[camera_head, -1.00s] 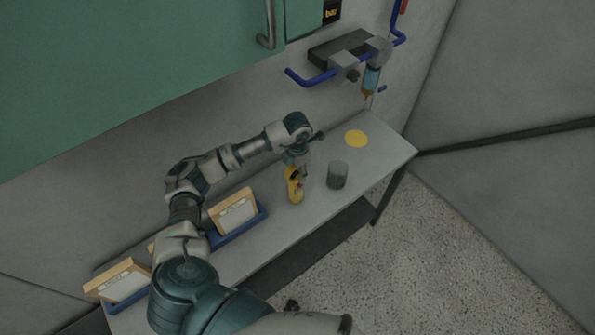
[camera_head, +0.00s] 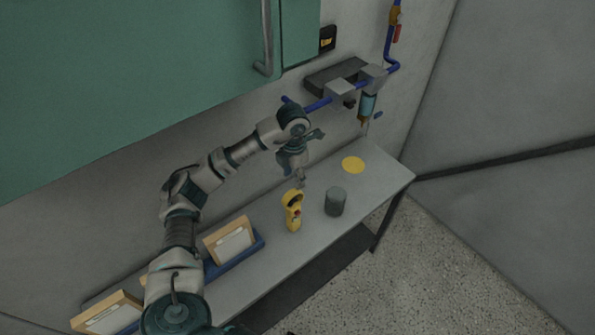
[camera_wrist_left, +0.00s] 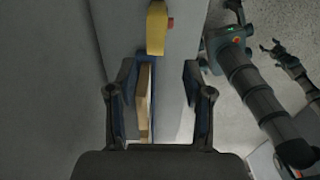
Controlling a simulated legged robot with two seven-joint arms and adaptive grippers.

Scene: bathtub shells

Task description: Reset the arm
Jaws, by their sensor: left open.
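My left gripper (camera_head: 301,180) is open and empty, above the bench and just over the top of a yellow handheld device (camera_head: 293,212). The device stands upright on the bench, with a ring-like top and a red spot. In the left wrist view, my open left fingers (camera_wrist_left: 160,105) have a clear gap between them. The yellow device (camera_wrist_left: 157,28) shows beyond them at the top, apart from them. My right gripper seems to be the small claw (camera_wrist_left: 272,48) at the right of the left wrist view; its opening is too small to judge.
A dark grey cylinder (camera_head: 335,202) stands right of the device, near a yellow disc (camera_head: 353,165) on the bench (camera_head: 375,188). Boxes (camera_head: 230,241) sit in blue trays at the left. A green cabinet (camera_head: 150,70) and blue pipe (camera_head: 318,104) are on the wall behind.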

